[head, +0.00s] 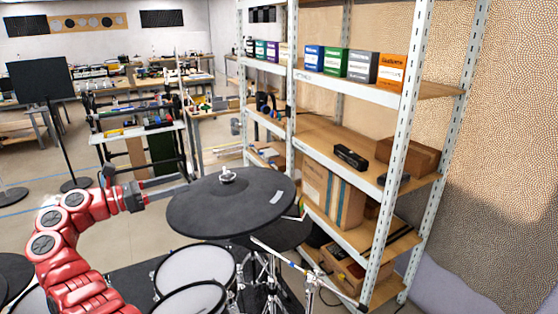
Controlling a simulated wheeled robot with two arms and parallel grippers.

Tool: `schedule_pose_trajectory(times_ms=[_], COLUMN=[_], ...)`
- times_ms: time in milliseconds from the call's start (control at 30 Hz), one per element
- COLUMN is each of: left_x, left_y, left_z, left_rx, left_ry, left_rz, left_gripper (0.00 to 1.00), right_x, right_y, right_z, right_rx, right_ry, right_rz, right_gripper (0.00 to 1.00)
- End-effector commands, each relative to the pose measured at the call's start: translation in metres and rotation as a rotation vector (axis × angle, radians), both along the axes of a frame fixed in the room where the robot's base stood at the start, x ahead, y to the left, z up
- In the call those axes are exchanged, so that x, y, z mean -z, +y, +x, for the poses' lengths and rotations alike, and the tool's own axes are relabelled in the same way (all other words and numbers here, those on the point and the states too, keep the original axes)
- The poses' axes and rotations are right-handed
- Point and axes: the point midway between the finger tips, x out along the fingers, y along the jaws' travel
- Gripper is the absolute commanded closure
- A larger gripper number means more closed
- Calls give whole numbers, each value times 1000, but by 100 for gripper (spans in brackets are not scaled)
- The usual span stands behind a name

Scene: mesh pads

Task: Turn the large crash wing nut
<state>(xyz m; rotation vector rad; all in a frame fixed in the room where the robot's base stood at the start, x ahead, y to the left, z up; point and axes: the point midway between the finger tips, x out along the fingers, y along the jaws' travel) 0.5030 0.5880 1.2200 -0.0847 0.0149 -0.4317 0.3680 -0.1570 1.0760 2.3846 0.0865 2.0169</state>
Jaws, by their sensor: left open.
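The large crash cymbal (232,204) is a dark round mesh pad, slightly tilted, in the middle of the head view. Its wing nut (227,175) is the small silvery piece on top at the centre. My left gripper (182,188) is on the end of the red arm from the left. It is open and empty, with its grey fingers over or beside the pad's left edge, left of the wing nut and apart from it. The exact gap between fingers and pad is unclear. My right gripper does not show.
Drum pads (195,269) stand below the cymbal, with a silver stand (314,280) at their right. A metal shelf (402,150) with boxes rises close on the right. A dark panel on a stand (40,80) is at the left. Open floor lies behind.

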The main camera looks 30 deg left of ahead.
Motion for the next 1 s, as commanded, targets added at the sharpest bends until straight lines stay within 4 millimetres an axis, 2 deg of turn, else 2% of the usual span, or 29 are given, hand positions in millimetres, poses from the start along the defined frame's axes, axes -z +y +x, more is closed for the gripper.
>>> schedule_pose_trajectory(times_ms=[67,167,367,700,833,1000], left_x=[-1,-1,-4,-5,-4,-2], left_y=[3,0,-16,-49,-59,-65], left_z=[-5,2,38,112,133,149], left_rx=[-12,-13,-10,-11,-10,-13], left_ry=[5,6,6,3,2,2], left_rz=[2,2,-1,-1,0,0], left_gripper=[18,18,18,18,18,18], right_x=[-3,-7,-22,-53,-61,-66], right_y=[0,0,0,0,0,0], right_z=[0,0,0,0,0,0], right_rx=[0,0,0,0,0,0], right_ry=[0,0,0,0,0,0], right_rz=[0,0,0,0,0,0], right_gripper=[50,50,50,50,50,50])
